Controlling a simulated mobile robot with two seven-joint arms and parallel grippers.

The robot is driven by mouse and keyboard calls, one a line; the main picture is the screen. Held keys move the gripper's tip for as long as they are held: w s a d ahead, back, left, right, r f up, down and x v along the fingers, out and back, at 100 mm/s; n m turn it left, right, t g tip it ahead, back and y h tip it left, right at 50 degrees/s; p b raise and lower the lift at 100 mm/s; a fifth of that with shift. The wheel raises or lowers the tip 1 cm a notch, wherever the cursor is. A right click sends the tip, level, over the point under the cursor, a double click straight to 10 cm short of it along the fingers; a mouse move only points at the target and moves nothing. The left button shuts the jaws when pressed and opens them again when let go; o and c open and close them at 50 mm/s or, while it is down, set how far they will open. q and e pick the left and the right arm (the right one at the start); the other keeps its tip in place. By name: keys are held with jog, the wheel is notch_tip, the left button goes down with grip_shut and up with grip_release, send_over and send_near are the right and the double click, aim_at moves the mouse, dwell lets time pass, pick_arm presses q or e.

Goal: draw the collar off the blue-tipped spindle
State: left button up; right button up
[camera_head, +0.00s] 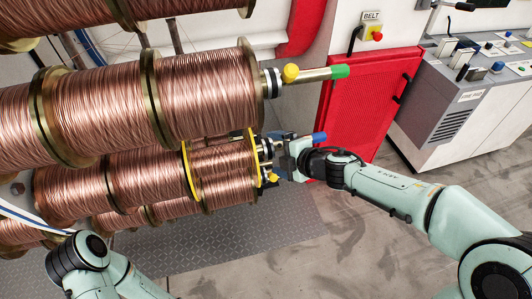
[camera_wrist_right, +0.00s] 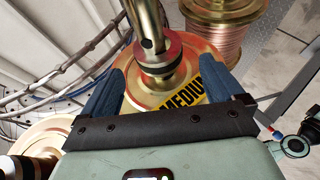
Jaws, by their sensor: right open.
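The blue tip (camera_head: 319,138) of a spindle shows just beyond my right gripper (camera_head: 290,150) in the head view. In the right wrist view my right gripper (camera_wrist_right: 165,68) is open, its two dark blue fingers on either side of the spindle (camera_wrist_right: 147,18). A collar (camera_wrist_right: 158,52) with a red band and black rings sits around the spindle, between the fingers, with gaps visible at both sides. Behind it is a brass spool flange (camera_wrist_right: 190,75) with a yellow MEDIUM label (camera_wrist_right: 185,97). The collar is mostly hidden in the head view. My left gripper is out of view.
More copper spools fill the left. A red cabinet (camera_head: 365,105) and grey control console (camera_head: 455,95) stand behind. Bare floor (camera_head: 350,240) lies below my right arm.

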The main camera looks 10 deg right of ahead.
aim_at(269, 150)
jog(key=b+x, duration=0.1)
jog(key=x, duration=0.5)
jog(key=shift+w+a+f, duration=0.1)
jog(key=shift+w+f, duration=0.1)
jog(key=shift+w, duration=0.1)
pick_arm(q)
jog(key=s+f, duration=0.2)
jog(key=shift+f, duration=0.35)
pick_arm(e)
jog(key=c, duration=1.3)
jog(key=shift+r, duration=0.1)
